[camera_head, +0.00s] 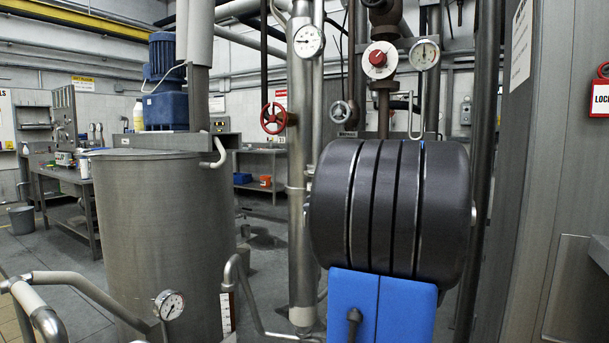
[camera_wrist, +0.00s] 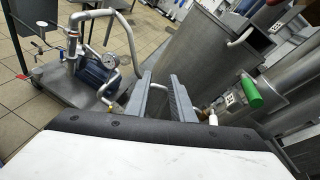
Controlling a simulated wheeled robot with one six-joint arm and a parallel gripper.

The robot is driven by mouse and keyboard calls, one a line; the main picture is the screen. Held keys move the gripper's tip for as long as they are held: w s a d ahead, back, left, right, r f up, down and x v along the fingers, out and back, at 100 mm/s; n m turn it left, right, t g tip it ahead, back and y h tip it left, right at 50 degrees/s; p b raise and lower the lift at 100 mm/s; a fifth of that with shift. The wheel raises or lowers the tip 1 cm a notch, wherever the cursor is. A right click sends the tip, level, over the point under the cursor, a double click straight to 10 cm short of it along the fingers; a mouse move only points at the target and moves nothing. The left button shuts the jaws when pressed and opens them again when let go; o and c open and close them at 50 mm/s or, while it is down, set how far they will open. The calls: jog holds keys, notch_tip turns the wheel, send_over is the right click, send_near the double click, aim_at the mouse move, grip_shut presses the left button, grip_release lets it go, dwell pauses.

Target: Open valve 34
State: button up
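No readable number 34 shows on any valve, so I cannot tell which one it is. In the head view, a red handwheel (camera_head: 274,118) sits on a vertical pipe left of centre. A grey handwheel (camera_head: 341,111) is to its right, and a round red-and-white knob (camera_head: 379,59) is higher up. In the wrist view, a green handle (camera_wrist: 251,91) sits on pipework at the right, beside a small black-and-white tag (camera_wrist: 235,98). My gripper (camera_wrist: 159,80) has its two grey fingers apart with nothing between them. It touches no valve. My arm hides part of the head view.
Bent pipes and a gauge (camera_head: 170,305) are low in front. A wheeled pump cart (camera_wrist: 65,85) shows at left in the wrist view. A grey panel (camera_head: 555,160) bounds the right.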

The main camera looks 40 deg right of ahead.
jog(key=s+d+r+m+t+h, duration=0.1)
jog(key=s+d+r+m+t, duration=0.15)
jog(key=d, duration=0.45)
jog(key=s+d+r+m+t, duration=0.2)
jog(key=s+d+r, duration=0.2)
jog(key=d, duration=0.3)
jog(key=shift+g, duration=0.25)
jog(key=x, duration=1.7)
jog(key=shift+w+d+f, duration=0.2)
jog(key=shift+w+f, duration=0.15)
jog(key=shift+w, duration=0.05)
jog(key=shift+c, duration=0.4)
grip_shut()
